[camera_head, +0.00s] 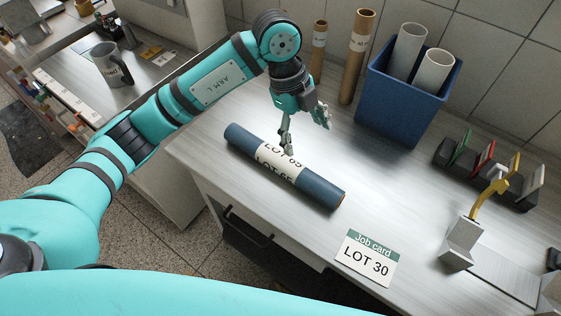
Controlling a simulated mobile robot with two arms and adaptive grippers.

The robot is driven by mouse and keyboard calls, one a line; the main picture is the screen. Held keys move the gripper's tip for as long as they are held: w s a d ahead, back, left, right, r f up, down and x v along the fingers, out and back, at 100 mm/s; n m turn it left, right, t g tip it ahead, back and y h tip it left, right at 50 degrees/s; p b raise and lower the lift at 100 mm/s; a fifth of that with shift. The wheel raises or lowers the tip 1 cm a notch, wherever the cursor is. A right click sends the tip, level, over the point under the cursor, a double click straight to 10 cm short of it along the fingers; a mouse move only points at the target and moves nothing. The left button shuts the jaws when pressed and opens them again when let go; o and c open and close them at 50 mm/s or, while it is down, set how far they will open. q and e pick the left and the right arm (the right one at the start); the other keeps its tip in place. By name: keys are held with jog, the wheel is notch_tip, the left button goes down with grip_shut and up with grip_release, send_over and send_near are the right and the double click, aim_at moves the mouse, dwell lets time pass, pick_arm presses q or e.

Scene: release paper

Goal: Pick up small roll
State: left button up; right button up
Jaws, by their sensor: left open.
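A dark blue roll (318,187) with a cream label reading LOT 65 lies flat and slanted on the grey worktop. My left gripper (307,138) is open and empty above the roll's far side, with one fingertip in front of its label in the picture. I cannot tell whether that fingertip touches the roll. My right gripper is out of the picture.
A blue bin (397,108) holds two pale rolls (434,70). A job card (366,257) reading LOT 30 lies near the worktop's front edge. A dark rack (487,172) with coloured dividers and a metal stand with a yellow arm (490,197) are at the right.

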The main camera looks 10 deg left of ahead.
aim_at(281, 157)
pick_arm(q)
jog(key=w+a+n+y, duration=0.2)
jog(key=a+y, duration=0.1)
jog(key=a, duration=0.3)
jog(key=shift+t, duration=0.3)
notch_tip(281, 157, down, 10)
jog(key=p, duration=0.3)
jog(key=shift+a, duration=0.1)
jog(key=f, duration=0.1)
jog(key=f+p, duration=0.1)
jog(key=f, duration=0.1)
jog(key=f+p, duration=0.1)
jog(key=f, duration=0.1)
jog(key=shift+d+f, duration=0.2)
jog(key=shift+d, duration=0.1)
jog(key=shift+f, duration=0.35)
jog(key=shift+w, duration=0.1)
jog(key=c, duration=1.6)
